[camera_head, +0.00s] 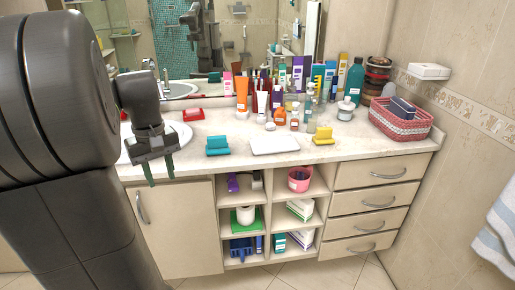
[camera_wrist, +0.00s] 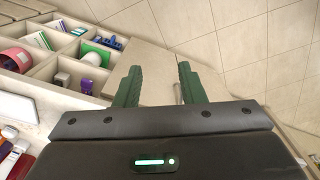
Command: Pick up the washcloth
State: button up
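A flat white folded piece (camera_head: 275,145) lies on the middle of the countertop; it looks like the washcloth, but I cannot be sure. Small teal (camera_head: 217,146) and yellow (camera_head: 323,136) pieces lie either side of it; I cannot tell whether they are cloth. My gripper (camera_head: 161,179) points down in front of the sink, to the left of all three and apart from them. In the wrist view its two green fingers (camera_wrist: 155,88) are spread with nothing between them.
Bottles and tubes (camera_head: 265,98) crowd the counter's back by the mirror. A pink basket (camera_head: 400,122) stands at the right end. A striped towel (camera_head: 496,232) hangs on the right wall. Open shelves (camera_head: 268,213) sit below the counter. The counter's front strip is mostly clear.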

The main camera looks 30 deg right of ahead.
aim_at(217, 145)
jog(key=i+z, duration=0.9)
jog(key=i+j, duration=0.15)
jog(key=i, duration=0.2)
